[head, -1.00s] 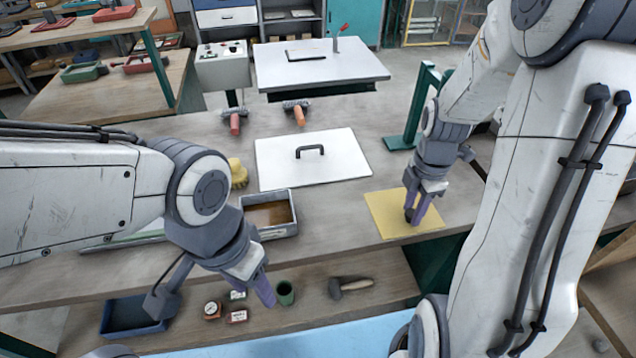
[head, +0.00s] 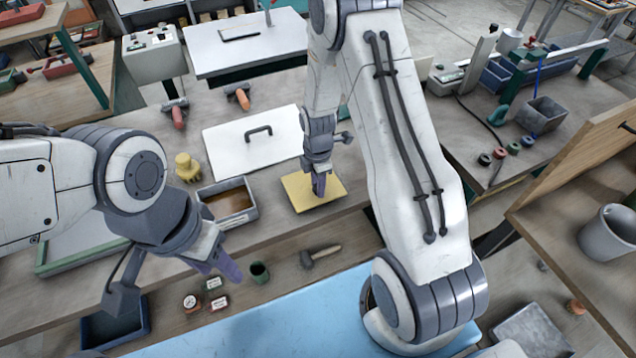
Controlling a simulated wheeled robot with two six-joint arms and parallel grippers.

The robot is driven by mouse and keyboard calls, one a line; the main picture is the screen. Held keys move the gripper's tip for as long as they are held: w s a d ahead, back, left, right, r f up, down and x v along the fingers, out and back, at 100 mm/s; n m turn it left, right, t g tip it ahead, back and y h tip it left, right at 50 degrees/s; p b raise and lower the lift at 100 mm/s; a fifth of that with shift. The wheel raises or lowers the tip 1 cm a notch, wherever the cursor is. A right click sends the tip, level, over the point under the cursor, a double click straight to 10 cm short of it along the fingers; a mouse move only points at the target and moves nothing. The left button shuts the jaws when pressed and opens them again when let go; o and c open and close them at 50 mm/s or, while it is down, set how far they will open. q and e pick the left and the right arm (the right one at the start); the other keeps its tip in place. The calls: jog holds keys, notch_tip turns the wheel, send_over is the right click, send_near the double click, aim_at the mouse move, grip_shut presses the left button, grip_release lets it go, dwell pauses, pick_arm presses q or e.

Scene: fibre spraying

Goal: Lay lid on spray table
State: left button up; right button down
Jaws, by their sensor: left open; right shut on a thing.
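A white flat panel with a black handle (head: 226,155), which looks like the lid, lies on the wooden bench. A white-topped table (head: 280,47), perhaps the spray table, stands behind the bench with a dark flat item on it. My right gripper (head: 319,187) points down at a yellow square sheet (head: 298,199), right of the panel and apart from it. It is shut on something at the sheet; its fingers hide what. My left gripper (head: 222,268) is open and empty, over the bench's front edge near a grey tray (head: 247,212).
A hammer (head: 320,254) and green cup (head: 259,272) are on the lower shelf. A control box (head: 153,55) stands left of the white-topped table.

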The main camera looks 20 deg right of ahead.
jog(key=shift+f, duration=0.45)
jog(key=shift+f, duration=0.1)
jog(key=c, duration=0.5)
grip_release()
jog(key=shift+c, duration=0.2)
notch_tip(320, 180, up, 12)
jog(key=b, duration=0.3)
jog(key=s+a+r+m, duration=0.5)
jog(key=s+a+r, duration=0.2)
jog(key=s+a, duration=0.4)
jog(key=s+a+r+m, duration=0.1)
jog(key=s+a+m, duration=0.1)
jog(key=s, duration=0.4)
jog(key=s+a+r+m+y, duration=0.1)
jog(key=s+a+m, duration=0.1)
jog(key=s+m, duration=0.2)
jog(key=s, duration=0.3)
jog(key=shift+a+r, duration=0.3)
jog(key=shift+a, duration=0.1)
